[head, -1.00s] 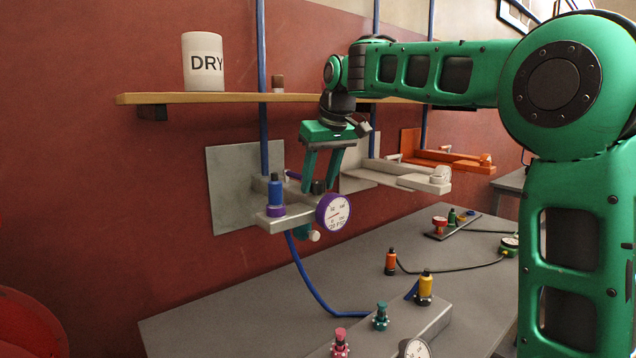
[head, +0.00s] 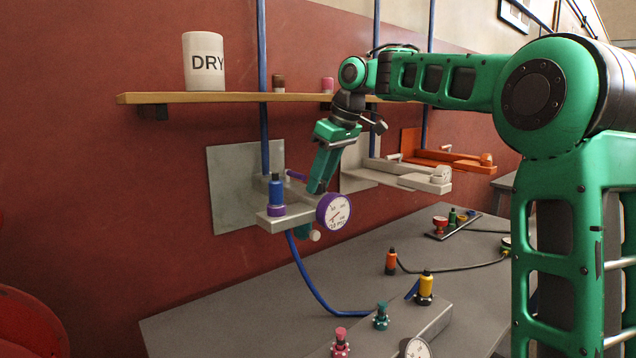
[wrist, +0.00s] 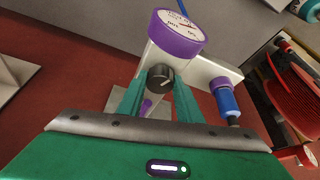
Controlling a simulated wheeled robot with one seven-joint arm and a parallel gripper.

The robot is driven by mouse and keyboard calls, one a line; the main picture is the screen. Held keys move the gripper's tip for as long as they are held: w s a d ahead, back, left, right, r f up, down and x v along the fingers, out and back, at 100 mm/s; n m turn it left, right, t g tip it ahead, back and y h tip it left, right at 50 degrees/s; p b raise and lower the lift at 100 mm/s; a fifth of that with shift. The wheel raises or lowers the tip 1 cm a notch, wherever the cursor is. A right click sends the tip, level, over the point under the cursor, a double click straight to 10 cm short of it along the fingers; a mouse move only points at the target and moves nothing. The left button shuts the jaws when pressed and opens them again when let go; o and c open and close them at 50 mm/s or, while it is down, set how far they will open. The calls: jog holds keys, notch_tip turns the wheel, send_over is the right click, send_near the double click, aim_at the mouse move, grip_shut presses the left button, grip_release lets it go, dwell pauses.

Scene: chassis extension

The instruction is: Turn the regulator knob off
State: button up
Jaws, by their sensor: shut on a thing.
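The regulator is a pale grey wall-mounted block (head: 285,221) with a purple-rimmed round gauge (head: 335,211). The gauge also shows at the top of the wrist view (wrist: 177,38). Its dark round knob (wrist: 160,77), with a light pointer line, sits just behind the gauge. My gripper (head: 317,186) reaches down onto the top of the block. In the wrist view my green fingers (wrist: 160,88) lie on either side of the knob, shut on it. In the head view the fingers mostly hide the knob. The gauge's small print is hard to read.
A blue fitting with a purple base (head: 277,193) stands on the block beside my gripper. A wooden shelf (head: 200,98) runs above. White (head: 400,172) and orange (head: 445,158) brackets are to the right. A grey bench (head: 240,320) with several fittings lies below.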

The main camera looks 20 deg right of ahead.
jog(key=shift+w+d+n+g+y, duration=0.1)
jog(key=shift+n+g+y, duration=0.2)
jog(key=shift+n, duration=0.8)
jog(key=shift+w+d+n+g+y, duration=0.1)
jog(key=shift+n+g+y, duration=0.15)
jog(key=shift+n, duration=0.85)
jog(key=o, duration=1)
jog(key=shift+o, duration=0.2)
jog(key=shift+r, duration=0.1)
jog(key=v, duration=1)
jog(key=shift+r, duration=0.25)
jog(key=shift+w+d, duration=0.1)
jog(key=shift+w, duration=0.05)
